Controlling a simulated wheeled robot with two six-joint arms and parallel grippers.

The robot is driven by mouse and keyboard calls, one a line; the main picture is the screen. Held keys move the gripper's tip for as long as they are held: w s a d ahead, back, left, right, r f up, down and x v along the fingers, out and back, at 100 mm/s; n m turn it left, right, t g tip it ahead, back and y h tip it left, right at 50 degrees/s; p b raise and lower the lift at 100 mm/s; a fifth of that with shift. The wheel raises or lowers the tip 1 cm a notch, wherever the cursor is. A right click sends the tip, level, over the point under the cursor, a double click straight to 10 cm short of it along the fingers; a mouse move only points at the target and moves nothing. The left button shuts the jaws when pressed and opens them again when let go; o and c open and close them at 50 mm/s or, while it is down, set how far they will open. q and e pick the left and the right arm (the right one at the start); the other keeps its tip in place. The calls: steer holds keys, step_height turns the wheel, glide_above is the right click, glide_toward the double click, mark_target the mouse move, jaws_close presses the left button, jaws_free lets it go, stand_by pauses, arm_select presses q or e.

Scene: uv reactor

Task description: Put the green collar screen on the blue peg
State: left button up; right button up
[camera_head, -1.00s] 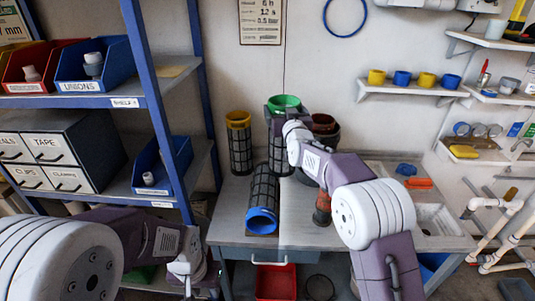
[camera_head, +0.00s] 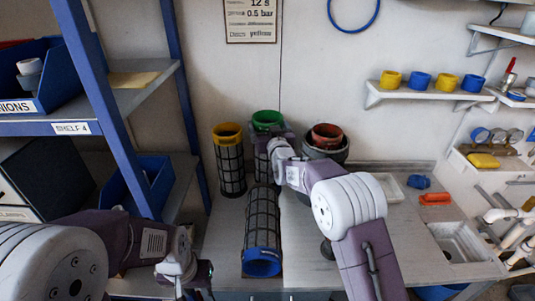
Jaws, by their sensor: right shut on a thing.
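The green collar screen (camera_head: 267,118) stands upright at the back of the bench, a dark mesh tube with a green top ring. My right gripper (camera_head: 277,143) is shut on it just below the collar, at its right side. The fingertips and part of the tube are hidden by the wrist. I cannot tell whether its foot touches the bench. My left gripper (camera_head: 186,277) is low at the left, in front of the shelf rack, away from the screens; its jaws are unclear. Blue cups (camera_head: 420,81) stand on the wall shelf; I cannot make out a certain blue peg.
A yellow collar screen (camera_head: 228,165) stands left of the green one. A blue collar screen (camera_head: 261,235) lies in front on the bench (camera_head: 222,255). A dark pot (camera_head: 327,144) with a red-brown ring stands right of my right gripper. The blue rack (camera_head: 110,120) bounds the left.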

steer(key=shift+w+f, duration=0.1)
steer(key=shift+f, duration=0.35)
step_height(320, 180, down, 4)
steer(key=shift+r+b, duration=0.1)
steer(key=shift+b, duration=0.2)
steer(key=o, duration=1.8)
steer(key=shift+b+v, duration=1.65)
steer(key=shift+v, duration=4.5)
